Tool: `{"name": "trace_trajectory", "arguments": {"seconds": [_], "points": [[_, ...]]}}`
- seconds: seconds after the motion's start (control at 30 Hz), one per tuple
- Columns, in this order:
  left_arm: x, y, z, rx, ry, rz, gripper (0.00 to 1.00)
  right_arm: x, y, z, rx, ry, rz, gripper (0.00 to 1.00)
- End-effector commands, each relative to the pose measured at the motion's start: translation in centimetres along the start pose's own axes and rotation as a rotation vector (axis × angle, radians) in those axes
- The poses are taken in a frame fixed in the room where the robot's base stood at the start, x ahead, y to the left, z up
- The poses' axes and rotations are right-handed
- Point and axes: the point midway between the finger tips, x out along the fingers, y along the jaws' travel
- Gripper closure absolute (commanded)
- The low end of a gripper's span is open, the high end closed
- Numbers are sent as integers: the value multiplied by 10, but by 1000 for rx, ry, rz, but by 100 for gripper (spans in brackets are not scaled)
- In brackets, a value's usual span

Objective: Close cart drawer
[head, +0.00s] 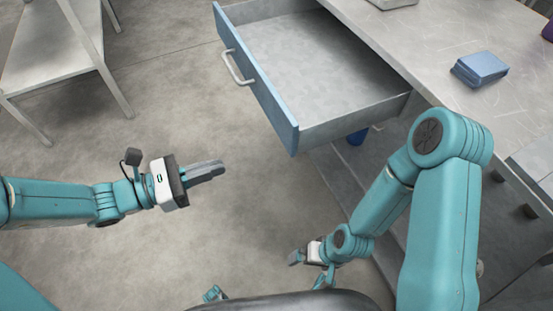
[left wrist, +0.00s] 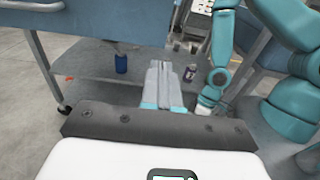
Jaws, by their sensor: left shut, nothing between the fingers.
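The cart drawer (head: 330,75) is pulled out and empty in the head view, with a blue front panel (head: 256,78) and a silver bar handle (head: 237,68). My left gripper (head: 207,172) is shut and empty, below and to the left of the drawer front, apart from it. Its shut fingers also show in the left wrist view (left wrist: 163,85), where part of the blue drawer (left wrist: 95,18) is at the top left. My right gripper (head: 304,254) is low in the head view beside the cart, small and partly hidden by its arm.
The cart top (head: 450,40) carries a blue stack (head: 479,68). A lower shelf (left wrist: 90,65) holds a blue can (left wrist: 121,63) and a dark bottle (left wrist: 190,72). A metal shelf table (head: 50,50) stands at the far left. The floor between is clear.

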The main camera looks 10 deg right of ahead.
Motion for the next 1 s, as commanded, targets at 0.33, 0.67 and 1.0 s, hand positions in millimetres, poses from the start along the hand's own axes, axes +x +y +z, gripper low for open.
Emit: {"name": "trace_trajectory", "arguments": {"seconds": [0.33,0.67,1.0], "points": [[38,7,8,-2,-38,11,100,10,3,0,-1,1,0,0],[107,7,10,-2,-36,14,100,19,7,0,-1,0,0,0],[137,8,12,-3,-35,19,100,22,8,0,-1,0,0,0]]}}
